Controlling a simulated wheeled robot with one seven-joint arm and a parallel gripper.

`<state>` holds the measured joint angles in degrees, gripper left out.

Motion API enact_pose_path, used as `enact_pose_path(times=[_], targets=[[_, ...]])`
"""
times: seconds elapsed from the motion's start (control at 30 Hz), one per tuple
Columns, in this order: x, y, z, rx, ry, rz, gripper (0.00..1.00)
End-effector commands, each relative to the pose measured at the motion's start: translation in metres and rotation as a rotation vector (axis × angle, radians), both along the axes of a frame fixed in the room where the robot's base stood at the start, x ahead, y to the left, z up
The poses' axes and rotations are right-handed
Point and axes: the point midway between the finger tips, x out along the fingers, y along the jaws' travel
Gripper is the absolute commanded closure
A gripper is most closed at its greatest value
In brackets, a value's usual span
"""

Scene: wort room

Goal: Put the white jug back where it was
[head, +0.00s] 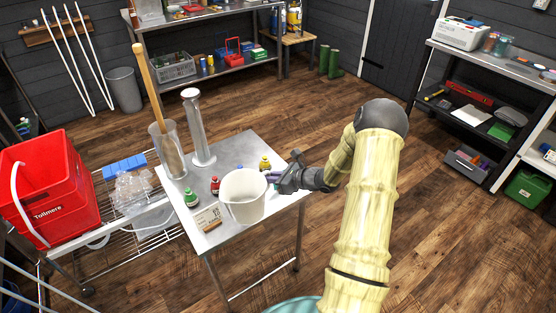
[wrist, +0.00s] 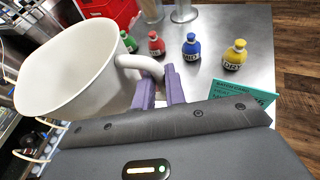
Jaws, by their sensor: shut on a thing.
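The white jug (head: 244,196) is at the front of the small steel table (head: 237,149) in the head view. In the wrist view the jug (wrist: 66,68) fills the upper left, its open mouth towards the camera and its handle (wrist: 140,64) towards my gripper. My gripper (head: 274,178) reaches in from the right. Its purple fingers (wrist: 160,88) are shut on the jug's handle in the wrist view. The jug looks roughly upright in the head view. I cannot tell whether its base touches the table.
Small green (head: 191,197), red (head: 215,185), blue (wrist: 191,45) and yellow (head: 265,163) bottles stand near the jug. A teal card (wrist: 243,98) lies by the gripper, a tan card (head: 208,217) left of the jug. A clear cylinder (head: 168,150) and a metal column (head: 199,130) stand behind.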

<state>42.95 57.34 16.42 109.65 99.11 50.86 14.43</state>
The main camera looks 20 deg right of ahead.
Motion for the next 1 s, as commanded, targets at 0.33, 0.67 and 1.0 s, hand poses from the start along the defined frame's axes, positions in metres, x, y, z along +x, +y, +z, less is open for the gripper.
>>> enact_pose_path(times=[0.33, 0.67, 1.0], targets=[[-0.105, 0.098, -0.062, 0.01, 0.0, 0.227, 1.0], [-0.125, 0.114, -0.063, 0.006, -0.007, 0.272, 1.0], [-0.125, 0.116, -0.063, 0.006, -0.005, 0.275, 1.0]])
